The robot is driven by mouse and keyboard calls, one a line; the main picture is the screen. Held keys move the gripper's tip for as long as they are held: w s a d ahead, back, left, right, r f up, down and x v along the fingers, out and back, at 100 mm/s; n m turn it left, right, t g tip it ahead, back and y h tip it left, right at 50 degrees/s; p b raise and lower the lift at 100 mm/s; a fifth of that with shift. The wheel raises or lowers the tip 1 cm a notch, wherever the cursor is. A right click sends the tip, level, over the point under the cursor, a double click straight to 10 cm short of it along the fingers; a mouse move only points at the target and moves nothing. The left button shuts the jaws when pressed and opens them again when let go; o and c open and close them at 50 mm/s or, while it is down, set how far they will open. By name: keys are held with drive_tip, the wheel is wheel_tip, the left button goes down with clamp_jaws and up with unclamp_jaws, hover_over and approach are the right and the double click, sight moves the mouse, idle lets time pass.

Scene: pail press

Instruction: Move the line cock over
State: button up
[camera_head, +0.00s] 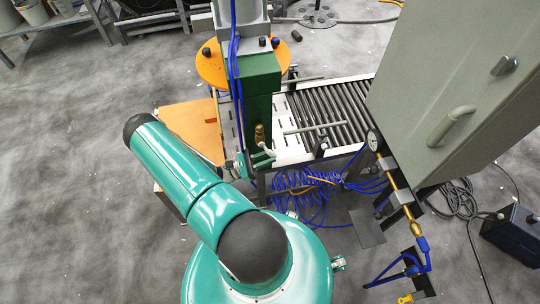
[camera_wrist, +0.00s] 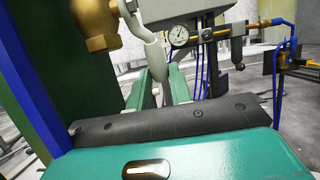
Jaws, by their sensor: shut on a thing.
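The line cock is a brass valve body (camera_wrist: 93,22) with a pale grey bent lever (camera_wrist: 152,48), close by at the upper left of the wrist view. In the head view the brass cock (camera_head: 260,134) sits on the side of the green press column, with its pale lever (camera_head: 265,153) below it. My gripper (camera_wrist: 163,84) has its two green fingers either side of the lever's lower end and is shut on it. The exact finger contact is partly hidden.
The green press column (camera_head: 252,92) stands beside the cock, with blue hoses running down it. A roller conveyor (camera_head: 335,108) lies behind. A grey cabinet (camera_head: 450,85), gauge (camera_head: 374,140) and brass pipework (camera_head: 402,186) are at right. Coiled blue hose (camera_head: 300,181) hangs between. Floor at left is clear.

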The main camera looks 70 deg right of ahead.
drive_tip(key=shift+w+a+f, duration=0.1)
drive_tip(key=shift+w+a, duration=0.05)
drive_tip(key=shift+w, duration=0.1)
drive_tip(key=shift+v, duration=2)
drive_tip(key=shift+w, duration=0.1)
drive_tip(key=o, duration=0.8)
